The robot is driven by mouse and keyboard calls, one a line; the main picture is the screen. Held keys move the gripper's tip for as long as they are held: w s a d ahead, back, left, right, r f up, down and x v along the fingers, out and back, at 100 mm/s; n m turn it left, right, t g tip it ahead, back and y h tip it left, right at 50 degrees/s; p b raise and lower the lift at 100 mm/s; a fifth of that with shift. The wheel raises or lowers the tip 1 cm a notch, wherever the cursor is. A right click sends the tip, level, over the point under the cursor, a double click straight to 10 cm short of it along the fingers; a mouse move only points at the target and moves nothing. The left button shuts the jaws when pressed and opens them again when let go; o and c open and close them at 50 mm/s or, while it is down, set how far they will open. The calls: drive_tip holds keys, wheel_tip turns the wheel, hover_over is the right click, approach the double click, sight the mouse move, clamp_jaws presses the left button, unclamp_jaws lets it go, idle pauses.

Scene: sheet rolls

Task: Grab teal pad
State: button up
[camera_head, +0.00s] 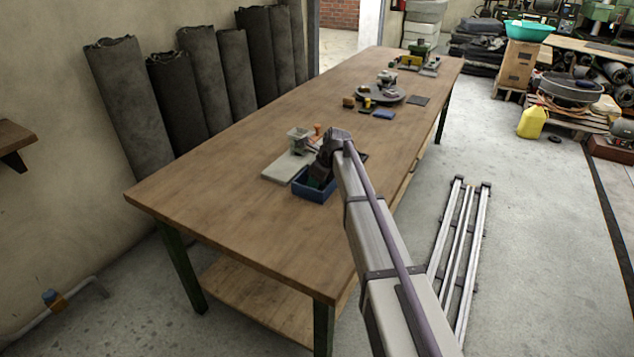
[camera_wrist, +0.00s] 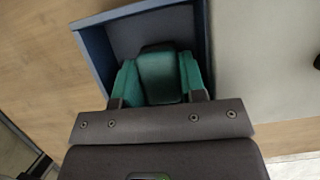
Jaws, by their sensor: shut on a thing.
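The teal pad (camera_wrist: 160,72) shows in the wrist view inside a blue tray (camera_wrist: 92,52), with teal on both sides of a darker middle part. In the head view my gripper (camera_head: 325,168) points down into the blue tray (camera_head: 312,194) near the table's right edge. There the arm and gripper hide most of the pad. I cannot tell whether the pad touches the tray floor.
A pale board (camera_head: 286,166) with a small device lies left of the tray on the wooden table (camera_head: 215,180). A round dark plate (camera_head: 380,95) and small blocks sit farther back. Dark rolls (camera_head: 128,100) lean on the wall. The table's near end is clear.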

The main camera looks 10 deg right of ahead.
wheel_tip(320, 180, up, 10)
drive_tip(key=p, duration=0.9)
drive_tip(key=shift+f, duration=0.15)
